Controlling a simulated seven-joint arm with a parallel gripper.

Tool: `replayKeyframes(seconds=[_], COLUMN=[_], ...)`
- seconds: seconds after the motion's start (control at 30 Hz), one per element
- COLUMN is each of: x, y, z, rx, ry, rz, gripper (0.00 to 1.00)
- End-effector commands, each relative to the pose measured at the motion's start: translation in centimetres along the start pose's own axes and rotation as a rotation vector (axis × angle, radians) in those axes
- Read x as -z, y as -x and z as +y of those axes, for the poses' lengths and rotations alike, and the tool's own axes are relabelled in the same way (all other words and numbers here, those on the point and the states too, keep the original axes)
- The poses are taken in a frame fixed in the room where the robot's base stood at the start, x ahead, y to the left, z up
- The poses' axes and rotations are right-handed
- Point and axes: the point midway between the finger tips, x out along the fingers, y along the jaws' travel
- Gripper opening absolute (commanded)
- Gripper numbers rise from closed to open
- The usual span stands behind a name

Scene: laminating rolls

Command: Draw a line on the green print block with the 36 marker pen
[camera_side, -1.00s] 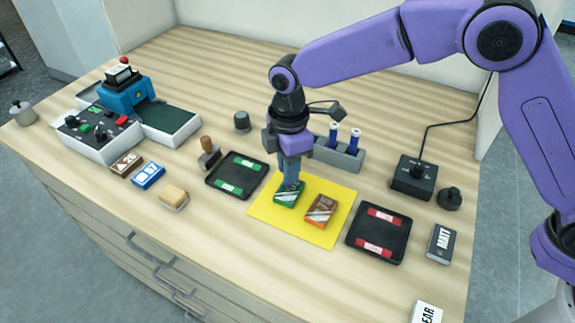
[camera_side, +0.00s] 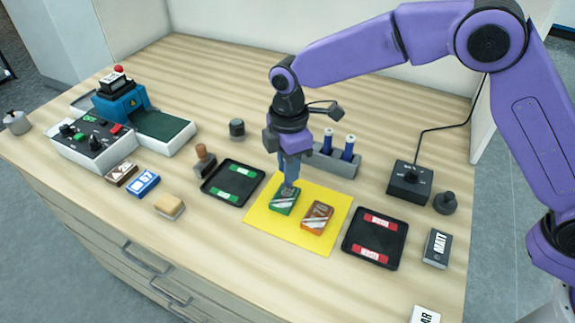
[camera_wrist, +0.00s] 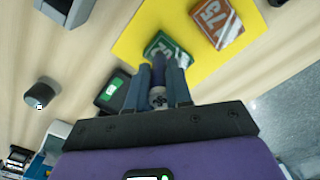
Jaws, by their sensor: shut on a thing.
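The green print block (camera_side: 283,203) lies on the yellow mat (camera_side: 269,224), and it also shows in the wrist view (camera_wrist: 163,46). My gripper (camera_side: 290,180) is over this block, pointing down. In the wrist view my gripper (camera_wrist: 158,82) is shut on a blue-and-white marker pen (camera_wrist: 158,96) held between its fingers. The pen's tip is hidden, so I cannot tell whether it touches the block. The pen's number is not readable.
An orange block (camera_side: 317,216) lies beside the green one on the mat. A grey rack (camera_side: 338,163) with two more pens stands behind. Black trays with green labels (camera_side: 233,183) and red labels (camera_side: 374,238) flank the mat. A stamp (camera_side: 204,160) stands at left.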

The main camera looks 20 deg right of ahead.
Motion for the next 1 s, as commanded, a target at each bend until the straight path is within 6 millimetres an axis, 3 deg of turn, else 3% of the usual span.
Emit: replayKeyframes(seconds=[0.47,1.0], x=[-0.2,-0.3], y=[0.2,3.8], z=[0.2,0.2], rx=[-0.001,-0.001], ry=[0.000,-0.001], rz=[0.001,0.001], gripper=[0.00,0.00])
